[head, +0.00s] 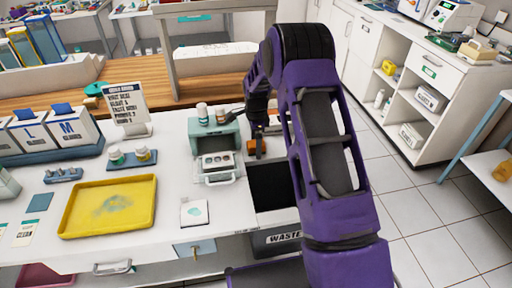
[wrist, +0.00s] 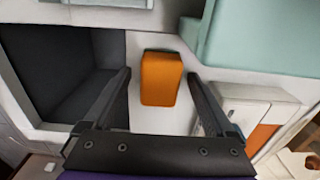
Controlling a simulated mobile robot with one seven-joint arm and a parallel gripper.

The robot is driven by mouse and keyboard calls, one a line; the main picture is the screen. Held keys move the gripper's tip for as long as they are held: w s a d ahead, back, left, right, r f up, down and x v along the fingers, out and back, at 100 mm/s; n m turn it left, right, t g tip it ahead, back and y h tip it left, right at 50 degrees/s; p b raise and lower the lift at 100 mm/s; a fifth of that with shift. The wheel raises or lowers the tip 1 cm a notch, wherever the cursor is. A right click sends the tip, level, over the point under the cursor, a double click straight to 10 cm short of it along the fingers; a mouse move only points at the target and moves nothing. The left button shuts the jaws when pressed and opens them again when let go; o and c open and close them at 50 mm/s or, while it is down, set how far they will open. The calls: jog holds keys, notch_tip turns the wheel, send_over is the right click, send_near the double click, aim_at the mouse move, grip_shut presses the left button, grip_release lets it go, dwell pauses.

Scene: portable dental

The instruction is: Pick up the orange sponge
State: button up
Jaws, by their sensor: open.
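The orange sponge (wrist: 161,78) is a small block on the white counter in the wrist view, lying between the tips of my gripper's two dark fingers. A gap shows on each side of it. My gripper (wrist: 160,76) is open and points down at the sponge; I cannot tell how far above the counter its tips are. In the head view the sponge (head: 251,147) shows as a small orange patch to the left of my gripper (head: 258,152), which partly hides it.
A dark waste opening (head: 270,185) is set in the counter right beside the sponge. A mint-green box (head: 228,138) with small jars on top stands close on the other side. A yellow tray (head: 70,225) lies farther left on the counter.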

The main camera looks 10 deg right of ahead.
grip_shut()
notch_tip(320, 180, up, 10)
dwell(0.8)
